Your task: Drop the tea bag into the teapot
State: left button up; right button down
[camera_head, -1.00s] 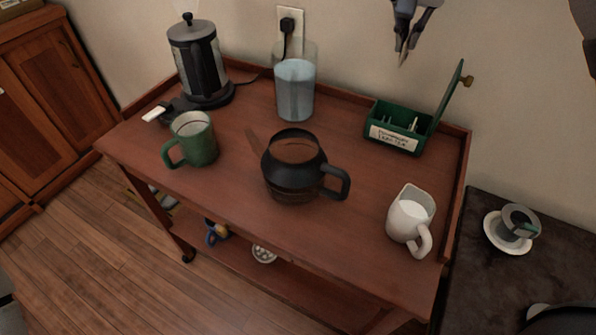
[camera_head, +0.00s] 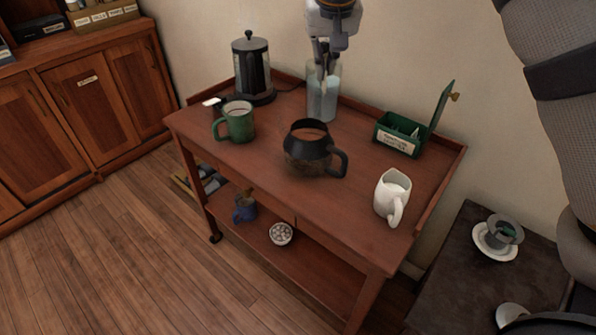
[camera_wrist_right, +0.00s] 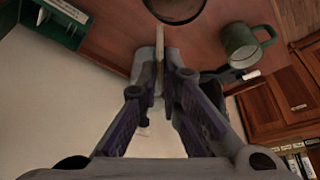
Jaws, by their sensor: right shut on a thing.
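The black teapot (camera_head: 304,160) stands upright on the wooden cart, its open top facing up and its handle to the right. In the wrist view its dark rim (camera_wrist_right: 176,12) shows at the top edge. My right gripper (camera_head: 324,76) hangs at the back of the cart, in front of the clear pitcher and behind the teapot. In the wrist view the right gripper (camera_wrist_right: 159,84) is shut on a thin, pale, edge-on tea bag (camera_wrist_right: 159,50). The tea bag is hard to make out in the head view. My left gripper is not in view.
A green tea box (camera_head: 397,146) with its lid open stands back right. A clear pitcher (camera_head: 322,104), kettle (camera_head: 254,78), green mug (camera_head: 240,124) and white creamer (camera_head: 391,196) stand around the teapot. A side table (camera_head: 462,275) lies at right.

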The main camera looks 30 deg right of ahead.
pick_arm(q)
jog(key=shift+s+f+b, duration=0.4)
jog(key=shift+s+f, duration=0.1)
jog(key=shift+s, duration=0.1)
pick_arm(e)
notch_tip(320, 180, down, 6)
jog(key=shift+w+a+f, duration=0.15)
jog(key=shift+w+a, duration=0.05)
jog(key=shift+a, duration=0.2)
jog(key=c, duration=1.7)
grip_release()
jog(key=v, duration=1.2)
